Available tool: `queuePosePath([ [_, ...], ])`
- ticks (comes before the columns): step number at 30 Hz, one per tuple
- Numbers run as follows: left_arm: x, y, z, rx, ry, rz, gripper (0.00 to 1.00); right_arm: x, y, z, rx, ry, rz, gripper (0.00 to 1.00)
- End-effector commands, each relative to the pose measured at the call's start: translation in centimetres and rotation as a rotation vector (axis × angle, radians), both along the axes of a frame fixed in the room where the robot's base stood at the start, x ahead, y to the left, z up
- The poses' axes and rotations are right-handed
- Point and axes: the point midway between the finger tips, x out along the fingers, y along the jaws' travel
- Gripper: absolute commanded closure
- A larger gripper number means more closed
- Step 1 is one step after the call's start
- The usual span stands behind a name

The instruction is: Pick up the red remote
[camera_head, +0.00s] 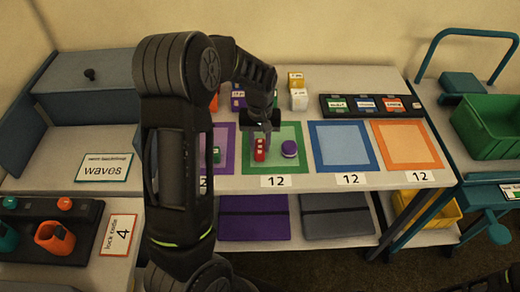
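The red remote (260,150), a small red block with pale marks, is on the green-bordered mat (292,129) on the table. My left gripper (262,131) points down just above and behind the remote. Its fingers are small and dark here, so I cannot tell their opening or whether they touch the remote.
A purple round object (289,149) sits right of the remote on the same mat. A small green object (216,155) is on the purple mat (226,167) to the left. Blue (343,146) and orange (406,145) mats on the right are empty. White and yellow boxes stand behind.

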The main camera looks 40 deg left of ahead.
Motion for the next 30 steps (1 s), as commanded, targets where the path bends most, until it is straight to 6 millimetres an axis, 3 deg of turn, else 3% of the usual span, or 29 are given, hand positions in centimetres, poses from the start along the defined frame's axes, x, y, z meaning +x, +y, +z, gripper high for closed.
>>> queuePosePath([
  [9,0.0,0.0,0.0,0.0,0.0,0.0,1.0,0.0,0.0,0.0,0.0,0.0,0.0,0.64],
  [23,0.1,0.0,0.4,0.0,-0.002,0.0,1.0,0.0,0.0,-0.1,0.0,0.0,0.0,0.64],
  [30,0.2,0.0,3.7,0.0,-0.006,0.0,1.0,0.1,0.0,-0.5,0.001,-0.001,0.001,0.64],
])
